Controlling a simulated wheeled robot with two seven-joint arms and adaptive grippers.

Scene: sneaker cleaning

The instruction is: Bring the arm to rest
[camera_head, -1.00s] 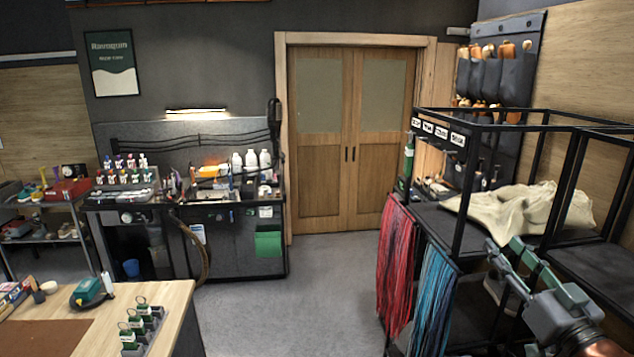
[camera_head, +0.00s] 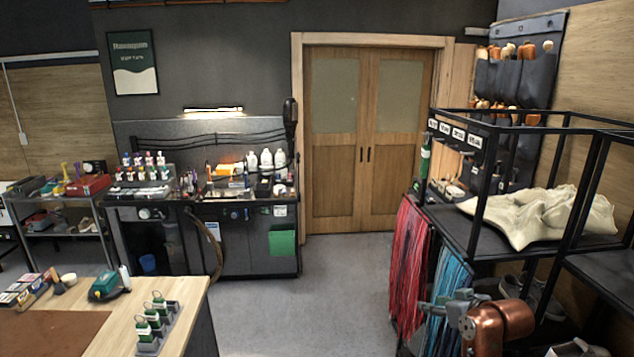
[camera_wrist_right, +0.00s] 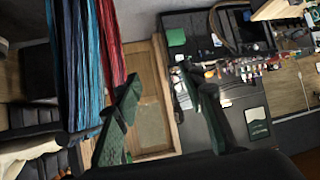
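My right arm enters at the lower right of the head view, with a copper-coloured joint. My right gripper (camera_head: 446,312) is in front of the shelf rack and the hanging laces, seen nearly end-on there. In the right wrist view its two green-and-black fingers (camera_wrist_right: 162,95) are spread apart, with nothing between them. The wrist picture is rotated, with the laces at its upper left. My left arm and gripper are not in view.
A black shelf rack (camera_head: 472,257) stands at right, with cream cloth (camera_head: 540,215) on it and red laces (camera_head: 410,265) and blue laces (camera_head: 450,275) hanging at its side. A wooden table (camera_head: 118,318) is at lower left. Grey floor (camera_head: 300,300) between them is clear.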

